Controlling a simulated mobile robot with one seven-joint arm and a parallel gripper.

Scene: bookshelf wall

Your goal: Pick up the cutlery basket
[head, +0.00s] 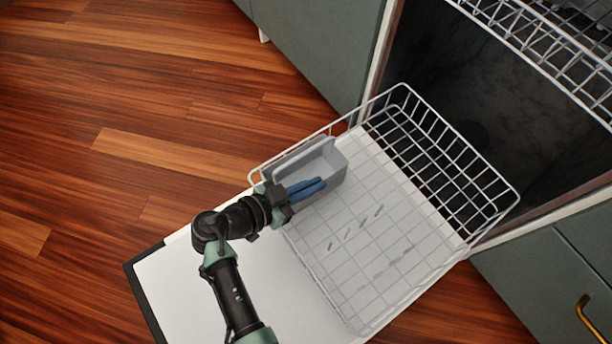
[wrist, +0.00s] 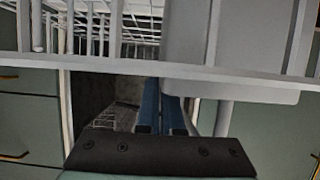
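The cutlery basket (head: 335,163) is a light grey open box in the left corner of the wire rack. In the wrist view its pale wall (wrist: 255,35) fills the upper right. My gripper (head: 322,182) has blue fingers close together, with at most a sliver between them. It reaches over the rack's left side, right beside the basket on the side nearer my arm. I see nothing between the fingers. In the wrist view the gripper (wrist: 160,84) points forward below the basket, and the grey rim and basket edge cover its tips.
The white wire rack (head: 445,150) is pulled out over the open white dishwasher door (head: 180,290). An upper rack (head: 545,40) hangs in the dark machine. Green cabinets (head: 325,40) flank the opening. Wooden floor (head: 120,100) lies clear at left.

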